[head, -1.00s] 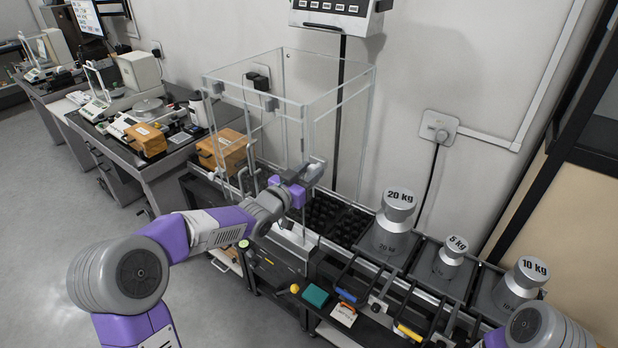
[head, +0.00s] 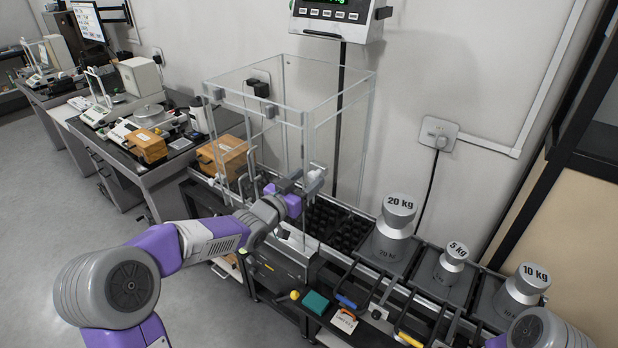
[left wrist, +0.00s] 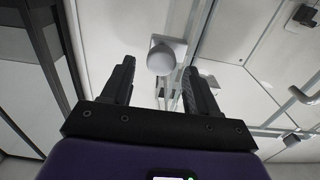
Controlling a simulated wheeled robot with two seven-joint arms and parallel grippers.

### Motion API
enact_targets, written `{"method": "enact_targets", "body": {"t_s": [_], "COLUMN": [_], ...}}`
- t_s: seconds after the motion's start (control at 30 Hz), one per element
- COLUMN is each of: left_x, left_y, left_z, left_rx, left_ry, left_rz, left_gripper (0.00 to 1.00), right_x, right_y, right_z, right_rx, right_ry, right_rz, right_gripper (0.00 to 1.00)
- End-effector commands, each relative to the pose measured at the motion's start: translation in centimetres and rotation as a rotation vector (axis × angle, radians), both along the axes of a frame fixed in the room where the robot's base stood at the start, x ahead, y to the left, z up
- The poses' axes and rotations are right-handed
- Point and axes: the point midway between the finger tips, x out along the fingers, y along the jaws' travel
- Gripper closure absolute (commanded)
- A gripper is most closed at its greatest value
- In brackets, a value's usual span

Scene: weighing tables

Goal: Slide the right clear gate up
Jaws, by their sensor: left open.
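The clear enclosure (head: 345,110) stands on the black bench, with clear panels and pale edges. The right clear gate cannot be told apart surely from the other clear panels. A whitish knob (head: 314,180) shows at the enclosure's front right edge, just beyond my left gripper (head: 300,186). In the left wrist view a round pale knob (left wrist: 161,60) on a square plate lies just ahead of my left gripper (left wrist: 157,80), between the lines of its two fingers. The fingers are apart and nothing is clearly held. Whether they touch the knob cannot be told. My right gripper is out of view.
Weights marked 20 kg (head: 394,230), 5 kg (head: 451,262) and 10 kg (head: 523,290) stand on the bench to the right. A wooden box (head: 222,153) is at the enclosure's left. A display (head: 335,14) hangs above. A lower shelf holds a teal block (head: 315,302) and tools.

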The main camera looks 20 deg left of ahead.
Motion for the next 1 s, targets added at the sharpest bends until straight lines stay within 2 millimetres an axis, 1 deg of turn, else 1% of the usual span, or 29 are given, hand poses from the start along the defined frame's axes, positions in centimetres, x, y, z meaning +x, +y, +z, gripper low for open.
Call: {"method": "enact_targets", "body": {"t_s": [0.03, 0.2, 0.3, 0.4, 0.87, 0.93, 0.97, 1.0], "left_x": [-0.9, -3.5, -4.6, -5.3, -5.5, -5.5, -5.4, -5.4], "left_y": [0.4, 1.4, 1.8, 2.0, 2.0, 2.0, 1.9, 1.7], "left_z": [0.0, 0.1, 0.2, 0.1, 0.1, -0.5, -1.0, -2.1], "left_rx": [0.001, 0.001, 0.002, -0.001, -0.001, -0.006, -0.012, -0.023], "left_ry": [0.001, -0.001, -0.002, -0.002, -0.002, 0.011, 0.023, 0.051], "left_rz": [0.003, 0.003, 0.002, 0.002, 0.001, 0.002, 0.003, 0.005], "left_gripper": [0.41, 0.41, 0.41, 0.41, 0.41, 0.41, 0.41, 0.41], "right_x": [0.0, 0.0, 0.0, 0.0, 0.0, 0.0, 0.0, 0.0], "right_y": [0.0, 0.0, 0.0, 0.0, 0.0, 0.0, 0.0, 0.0], "right_z": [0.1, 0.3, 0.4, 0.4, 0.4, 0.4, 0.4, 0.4], "right_rx": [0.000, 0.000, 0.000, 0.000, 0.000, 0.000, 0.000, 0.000], "right_ry": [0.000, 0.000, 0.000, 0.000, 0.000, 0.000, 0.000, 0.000], "right_rz": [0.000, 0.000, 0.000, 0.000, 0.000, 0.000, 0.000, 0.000], "right_gripper": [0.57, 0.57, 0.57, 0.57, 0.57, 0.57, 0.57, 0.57]}}
